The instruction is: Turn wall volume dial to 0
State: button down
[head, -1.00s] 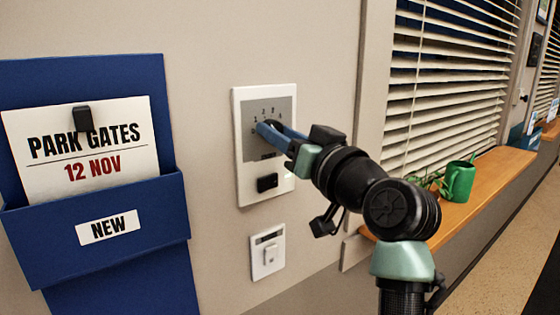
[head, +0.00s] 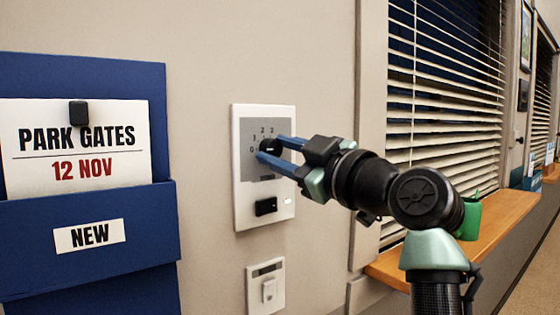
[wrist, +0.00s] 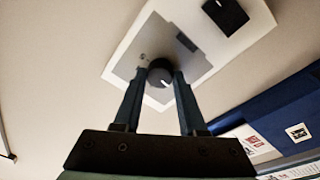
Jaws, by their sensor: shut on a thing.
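The wall volume dial (head: 269,146) is a small black round knob on a grey face in a white wall panel (head: 247,213). Printed numbers stand around it, with a 0 at its left. My gripper (head: 271,145) has its two blue fingers on either side of the knob and is shut on it. In the wrist view the dial (wrist: 160,76) sits between the fingertips (wrist: 161,73), with a white pointer mark showing. I cannot tell which number the mark points to.
A black button (head: 265,207) sits low on the panel, and a small white switch (head: 267,289) is below it. A blue wall pocket (head: 90,268) hangs at the left. Window blinds (head: 445,100), a wooden sill (head: 500,228) and a green mug (head: 469,217) are at the right.

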jog(key=shift+n, duration=0.5)
jog(key=shift+c, duration=2.3)
grip_release()
jog(key=shift+d, duration=0.1)
jog(key=b+v, duration=0.1)
jog(key=v, duration=1.2)
jog(key=shift+w, duration=0.1)
